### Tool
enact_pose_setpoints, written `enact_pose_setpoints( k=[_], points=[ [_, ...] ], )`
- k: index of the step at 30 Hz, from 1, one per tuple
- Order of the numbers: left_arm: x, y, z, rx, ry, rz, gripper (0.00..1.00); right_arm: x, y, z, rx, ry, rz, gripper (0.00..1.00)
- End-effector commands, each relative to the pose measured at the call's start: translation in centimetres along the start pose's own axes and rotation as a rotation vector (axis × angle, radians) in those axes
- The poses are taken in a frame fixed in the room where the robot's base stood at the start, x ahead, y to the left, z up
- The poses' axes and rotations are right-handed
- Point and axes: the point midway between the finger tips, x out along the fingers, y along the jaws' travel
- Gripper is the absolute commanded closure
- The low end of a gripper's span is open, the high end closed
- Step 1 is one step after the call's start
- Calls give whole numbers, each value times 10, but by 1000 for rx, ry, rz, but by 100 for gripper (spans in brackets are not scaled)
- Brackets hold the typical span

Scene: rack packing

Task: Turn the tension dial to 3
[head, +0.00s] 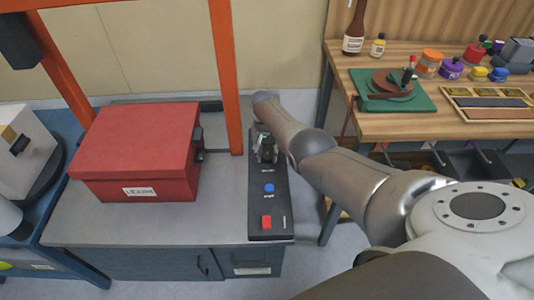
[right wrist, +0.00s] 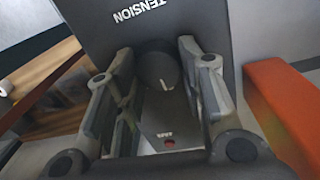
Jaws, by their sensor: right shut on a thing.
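The tension dial (right wrist: 162,70) is a round dark knob with a short white pointer mark, below the printed word TENSION in the right wrist view. It sits on a dark control panel (head: 283,205). My right gripper (right wrist: 156,60) has its two fingers on either side of the dial and is shut on it. In the head view my right gripper (head: 265,150) is at the far part of the panel and hides the dial. I cannot read any scale numbers around the dial. My left gripper is in neither view.
The panel also has a blue button (head: 269,188) and a red button (head: 266,222). A red box (head: 140,150) stands left on the grey bench (head: 220,215). An orange frame post (head: 226,80) rises close by. A wooden table (head: 400,126) with jars is at right.

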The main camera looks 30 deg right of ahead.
Motion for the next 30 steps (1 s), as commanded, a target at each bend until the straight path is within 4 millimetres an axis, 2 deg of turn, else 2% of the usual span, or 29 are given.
enact_pose_setpoints(
  k=[19,20,24,30],
  points=[
    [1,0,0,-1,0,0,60,0,0,0,47,-4,0,88],
    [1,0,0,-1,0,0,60,0,0,0,47,-4,0,60],
    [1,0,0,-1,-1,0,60,0,0,0,46,-4,0,42],
    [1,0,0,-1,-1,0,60,0,0,0,46,-4,0,42]
  ],
)
